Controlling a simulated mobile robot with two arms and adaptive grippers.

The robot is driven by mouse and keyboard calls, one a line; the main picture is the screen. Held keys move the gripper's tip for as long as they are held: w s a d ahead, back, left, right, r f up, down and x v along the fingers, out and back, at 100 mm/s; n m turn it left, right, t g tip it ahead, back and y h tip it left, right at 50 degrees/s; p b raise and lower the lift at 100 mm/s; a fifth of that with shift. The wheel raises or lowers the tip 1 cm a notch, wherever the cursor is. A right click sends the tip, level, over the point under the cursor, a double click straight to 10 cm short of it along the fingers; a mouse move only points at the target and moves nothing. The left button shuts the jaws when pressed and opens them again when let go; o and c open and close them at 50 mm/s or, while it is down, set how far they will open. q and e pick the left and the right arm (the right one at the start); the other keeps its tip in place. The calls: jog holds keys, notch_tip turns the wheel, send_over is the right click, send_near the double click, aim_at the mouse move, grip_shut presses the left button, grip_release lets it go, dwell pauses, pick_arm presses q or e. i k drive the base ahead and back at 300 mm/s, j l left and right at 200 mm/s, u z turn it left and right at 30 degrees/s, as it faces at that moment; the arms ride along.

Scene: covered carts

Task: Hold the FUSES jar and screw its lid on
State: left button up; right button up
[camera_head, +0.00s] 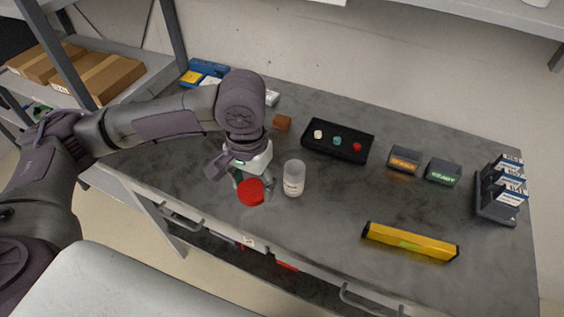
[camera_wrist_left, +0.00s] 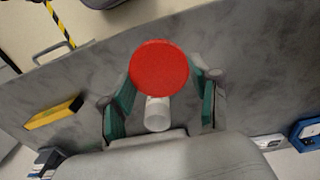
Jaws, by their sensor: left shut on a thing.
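The red lid (camera_head: 251,192) is held by my left gripper (camera_head: 250,181) just in front of and left of the jar in the head view. In the left wrist view the round red lid (camera_wrist_left: 159,68) sits between the teal finger pads of the left gripper (camera_wrist_left: 163,82). The clear jar (camera_head: 293,178) stands upright on the grey cart top, without a lid on it; its small label is too blurred to read. The jar (camera_wrist_left: 157,115) also shows partly behind the lid in the left wrist view. My right gripper is not in view.
A black tray (camera_head: 314,150) with three small coloured pieces lies behind the jar. Two small lit boxes, orange (camera_head: 405,159) and green (camera_head: 442,172), and a card rack (camera_head: 482,202) stand right. A yellow level (camera_head: 410,242) lies at front right. The top between jar and level is clear.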

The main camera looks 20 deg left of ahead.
aim_at(294, 170)
jog(key=j+z, duration=0.15)
jog(key=j, duration=0.2)
jog(key=k+j+z, duration=0.15)
jog(key=j, duration=0.25)
jog(key=k+j+z, duration=0.15)
jog(key=j, duration=0.2)
jog(key=j+z, duration=0.15)
jog(key=j, duration=0.2)
jog(key=k+j+z, duration=0.15)
jog(key=j, duration=0.15)
